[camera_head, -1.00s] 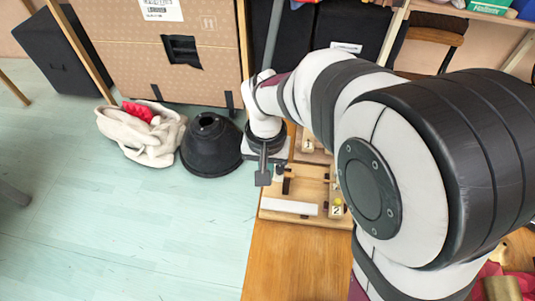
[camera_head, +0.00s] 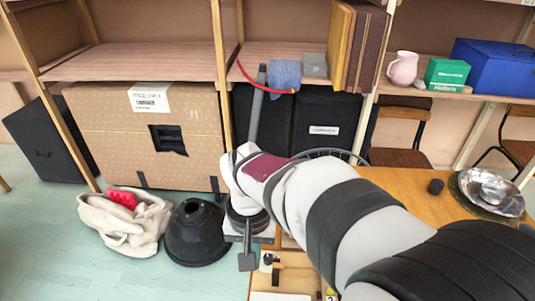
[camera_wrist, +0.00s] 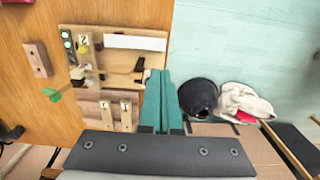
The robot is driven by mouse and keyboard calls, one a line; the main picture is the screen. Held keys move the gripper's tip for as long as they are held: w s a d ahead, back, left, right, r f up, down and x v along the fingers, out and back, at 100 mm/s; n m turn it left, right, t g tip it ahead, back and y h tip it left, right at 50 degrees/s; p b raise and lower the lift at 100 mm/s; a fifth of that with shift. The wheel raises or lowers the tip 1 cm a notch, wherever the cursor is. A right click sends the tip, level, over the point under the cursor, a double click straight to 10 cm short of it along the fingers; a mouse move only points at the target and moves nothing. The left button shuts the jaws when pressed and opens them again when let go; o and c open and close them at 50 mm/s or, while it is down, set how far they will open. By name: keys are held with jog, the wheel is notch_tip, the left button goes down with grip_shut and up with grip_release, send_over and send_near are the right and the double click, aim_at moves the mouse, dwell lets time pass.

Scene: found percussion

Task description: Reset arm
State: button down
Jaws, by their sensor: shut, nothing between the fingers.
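My gripper (camera_head: 247,262) is shut and empty; its fingers point down in the head view. In the wrist view its two teal fingers (camera_wrist: 161,82) lie together. They are beside the right end of a wooden board (camera_wrist: 150,57) in that picture, which carries a white strip (camera_wrist: 134,42) and several small parts. A second board with numbered tags (camera_wrist: 95,107) lies nearer the wrist. In the head view the board is mostly cut off at the bottom edge, with the white strip (camera_head: 279,296) just showing. Whether the fingers touch anything is unclear.
A black cone-shaped object (camera_head: 196,235) and a cream bag (camera_head: 125,222) stand on the floor left of the gripper. A large cardboard box (camera_head: 110,120) is behind them. A metal bowl (camera_head: 490,190) sits on the table at right. Floor at lower left is clear.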

jog(key=s+d+r+m+y, duration=0.1)
jog(key=s+d+m, duration=0.1)
jog(key=s+d, duration=0.4)
jog(key=s+d+r+m, duration=0.1)
jog(key=s+d+m, duration=0.2)
jog(key=s+d, duration=0.3)
jog(key=s, duration=0.5)
jog(key=shift+s+m+y, duration=0.15)
jog(key=shift+m+y, duration=0.15)
jog(key=shift+y, duration=0.1)
dwell(0.6)
